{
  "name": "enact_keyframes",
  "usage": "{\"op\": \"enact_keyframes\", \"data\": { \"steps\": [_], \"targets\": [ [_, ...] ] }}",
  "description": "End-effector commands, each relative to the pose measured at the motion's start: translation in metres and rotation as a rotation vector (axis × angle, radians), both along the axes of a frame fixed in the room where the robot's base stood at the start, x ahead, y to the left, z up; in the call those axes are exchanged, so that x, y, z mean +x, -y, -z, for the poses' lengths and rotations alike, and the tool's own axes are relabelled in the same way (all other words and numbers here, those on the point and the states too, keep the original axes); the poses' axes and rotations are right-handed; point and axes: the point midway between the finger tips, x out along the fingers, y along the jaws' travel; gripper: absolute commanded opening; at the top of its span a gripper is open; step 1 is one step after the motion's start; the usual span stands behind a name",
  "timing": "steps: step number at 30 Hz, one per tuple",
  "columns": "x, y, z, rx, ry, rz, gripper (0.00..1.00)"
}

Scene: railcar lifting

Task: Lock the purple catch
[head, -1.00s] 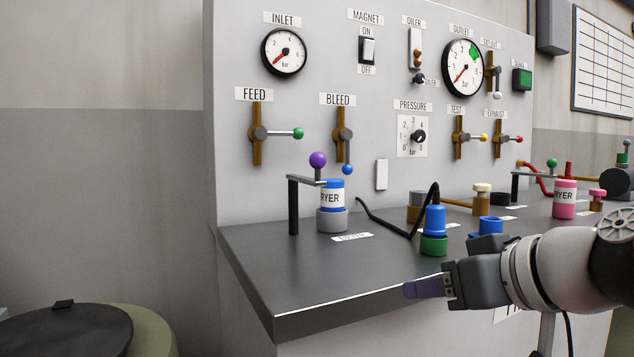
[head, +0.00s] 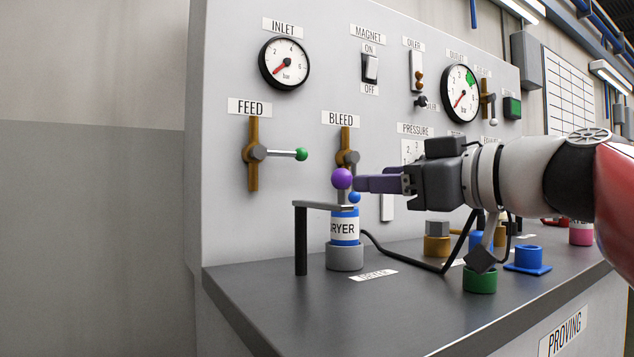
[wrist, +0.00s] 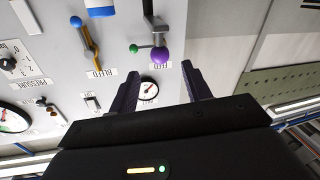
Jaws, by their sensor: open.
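The purple catch is a purple ball (head: 341,178) on a short stem at the end of a flat grey bar (head: 322,206). The bar runs from a black post (head: 301,242) across the top of the blue-and-white dryer canister (head: 345,228), which stands upright in a grey cup. My gripper (head: 359,183) is level with the ball, its purple fingers pointing left at it. In the wrist view the ball (wrist: 161,57) lies between the two open fingertips sideways, near their ends. I cannot tell whether a finger touches it.
The FEED valve's green-tipped handle (head: 301,154) is left of the ball. The BLEED valve's blue ball (head: 354,197) is close below my fingers. A black cable (head: 405,259) and a green cup (head: 479,281) are on the bench to the right. The front left bench top is clear.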

Motion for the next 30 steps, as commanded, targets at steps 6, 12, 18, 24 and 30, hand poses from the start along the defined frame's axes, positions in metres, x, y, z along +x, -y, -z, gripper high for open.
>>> {"op": "enact_keyframes", "data": {
  "steps": [6, 12, 18, 24, 30],
  "targets": [
    [0.015, -0.014, 0.0, 0.0, -0.002, -0.001, 0.49],
    [0.038, -0.037, -0.001, -0.001, -0.001, -0.001, 0.49],
    [0.052, -0.052, 0.0, -0.001, -0.001, 0.0, 0.49],
    [0.055, -0.056, 0.0, -0.001, 0.001, 0.0, 0.49],
    [0.055, -0.055, 0.0, 0.0, 0.0, 0.0, 0.39]
  ]
}}
